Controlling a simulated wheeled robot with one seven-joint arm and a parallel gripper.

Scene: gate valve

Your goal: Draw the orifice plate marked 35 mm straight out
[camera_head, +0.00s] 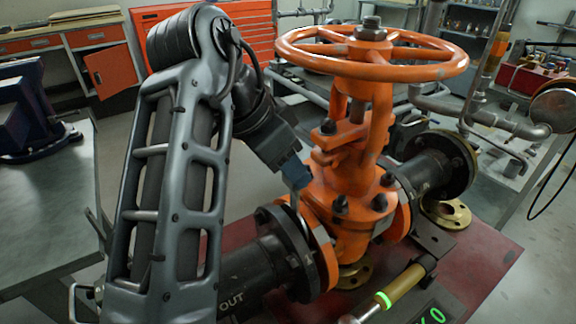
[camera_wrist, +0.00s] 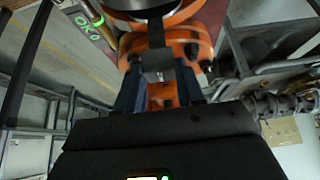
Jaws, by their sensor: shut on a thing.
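The orange gate valve (camera_head: 340,215) with its orange handwheel (camera_head: 372,52) stands upright at the centre of the head view. A black flange (camera_head: 283,240) on the left pipe faces the valve's orange flange (camera_head: 319,242). My gripper (camera_head: 298,188) reaches down above this joint. It is shut on a grey metal tab, which shows between the fingers in the wrist view (camera_wrist: 158,66). In the head view a narrow grey strip runs down from the fingers toward the flange gap. This appears to be the orifice plate's handle; its disc is hidden and no 35 mm marking is legible.
A yellow-handled tool (camera_head: 405,285) with a green light lies right of the joint, near a green-lit display (camera_head: 433,316). The right pipe flange (camera_head: 455,165) stands beyond the valve. The handwheel overhangs close to my arm. A bench with a blue vise (camera_head: 30,110) is left.

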